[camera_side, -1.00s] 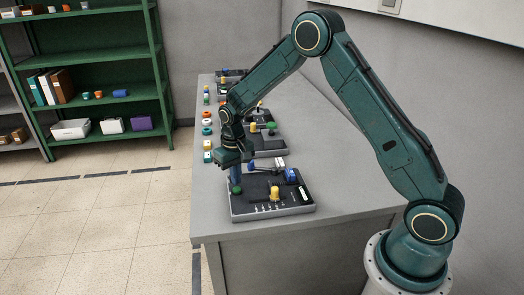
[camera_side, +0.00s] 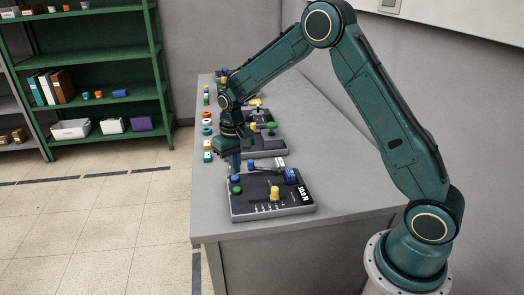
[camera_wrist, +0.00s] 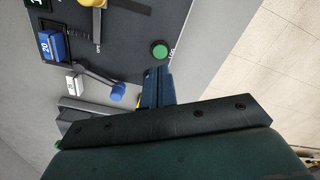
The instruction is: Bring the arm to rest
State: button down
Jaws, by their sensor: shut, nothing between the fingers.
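My gripper (camera_side: 235,167) is shut and empty, pointing down over the left back edge of the nearest control box (camera_side: 265,212). In the wrist view its blue fingers (camera_wrist: 158,88) are together, beside the box's green button (camera_wrist: 160,50). The fingers look apart from the green button in the side view (camera_side: 237,190). The box also carries a yellow knob on a slider (camera_side: 275,193), a blue part marked 20 (camera_wrist: 52,45), a blue-tipped lever (camera_wrist: 118,90) and a lit display (camera_side: 304,195). I cannot tell how high the fingertips are above the box.
More control boxes (camera_side: 262,147) stand in a row behind on the grey bench (camera_side: 300,110). Several small coloured parts (camera_side: 207,145) line the bench's left edge. A green shelf (camera_side: 105,100) stands far back left. The bench's right side is clear.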

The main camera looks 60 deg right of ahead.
jog(key=shift+r, duration=0.1)
jog(key=s+a+r+n+t, duration=0.1)
jog(key=s+a+r, duration=0.1)
jog(key=s+r, duration=0.6)
jog(key=s+a+r+t, duration=0.15)
jog(key=s+r, duration=0.35)
jog(key=r, duration=0.5)
jog(key=s+a+r+n+t, duration=0.1)
jog(key=s+r+n+t, duration=0.1)
jog(key=s, duration=1.6)
jog(key=shift+r+t, duration=0.4)
jog(key=shift+t, duration=0.15)
